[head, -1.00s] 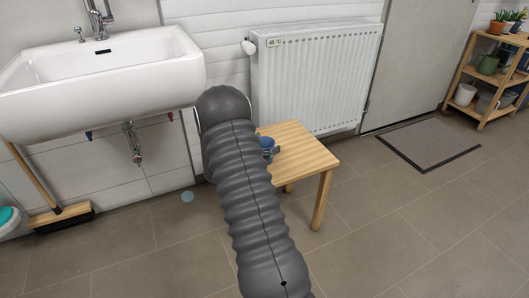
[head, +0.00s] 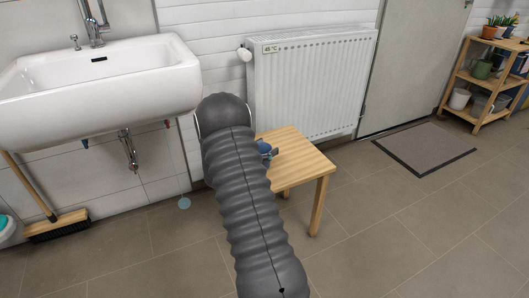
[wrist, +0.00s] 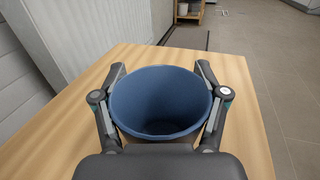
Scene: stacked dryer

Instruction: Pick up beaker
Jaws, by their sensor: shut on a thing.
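The beaker is a blue, open-topped cup (wrist: 160,100), seen large in the wrist view, with its rim toward the camera and its inside empty. My gripper (wrist: 160,84) has one finger on each side of it, and the fingers are shut on its walls. The small wooden table (wrist: 240,100) is below and around it; whether the beaker's base touches the tabletop is hidden. In the head view the table (head: 305,162) stands in front of the radiator, and my arm covers its left part. Only a bit of blue (head: 264,147) shows beside my arm there.
A white radiator (head: 312,88) stands behind the table. A white sink (head: 100,85) is on the left, with a broom (head: 58,224) below it. A mat (head: 423,147) and a wooden shelf (head: 482,85) are at the right. Floor to the right is clear.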

